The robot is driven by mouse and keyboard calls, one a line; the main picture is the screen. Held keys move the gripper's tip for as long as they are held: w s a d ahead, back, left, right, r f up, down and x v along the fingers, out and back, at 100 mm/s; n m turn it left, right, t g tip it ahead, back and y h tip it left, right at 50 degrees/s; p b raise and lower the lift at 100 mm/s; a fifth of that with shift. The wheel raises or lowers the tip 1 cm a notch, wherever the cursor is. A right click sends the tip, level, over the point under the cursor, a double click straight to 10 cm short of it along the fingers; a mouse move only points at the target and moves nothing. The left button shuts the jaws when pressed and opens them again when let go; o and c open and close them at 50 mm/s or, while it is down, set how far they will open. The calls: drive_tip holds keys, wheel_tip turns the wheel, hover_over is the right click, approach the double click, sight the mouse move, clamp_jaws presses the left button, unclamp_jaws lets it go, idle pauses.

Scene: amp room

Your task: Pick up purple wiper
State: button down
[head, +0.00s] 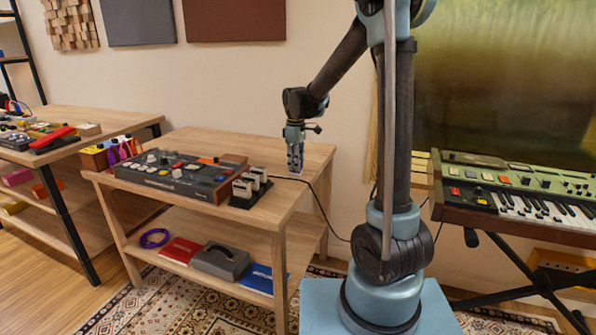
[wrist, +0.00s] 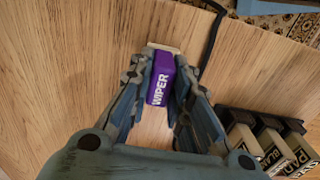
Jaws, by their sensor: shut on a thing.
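The purple wiper (wrist: 161,82) is a small purple block with white "WIPER" lettering and a pale end. In the wrist view it lies between the two fingers of my gripper (wrist: 160,108), which are closed around it over the wooden table top. In the head view my gripper (head: 295,158) points down at the right part of the middle table (head: 285,205).
A dark mixer (head: 175,172) and a black holder with several pale-topped blocks (head: 250,187) stand left of my gripper. In the wrist view these blocks (wrist: 268,140) sit at lower right. A black cable (wrist: 212,40) runs close by. A keyboard (head: 520,200) stands at right.

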wheel_tip(320, 180, up, 10)
drive_tip(key=shift+r, duration=0.1)
idle(0.5)
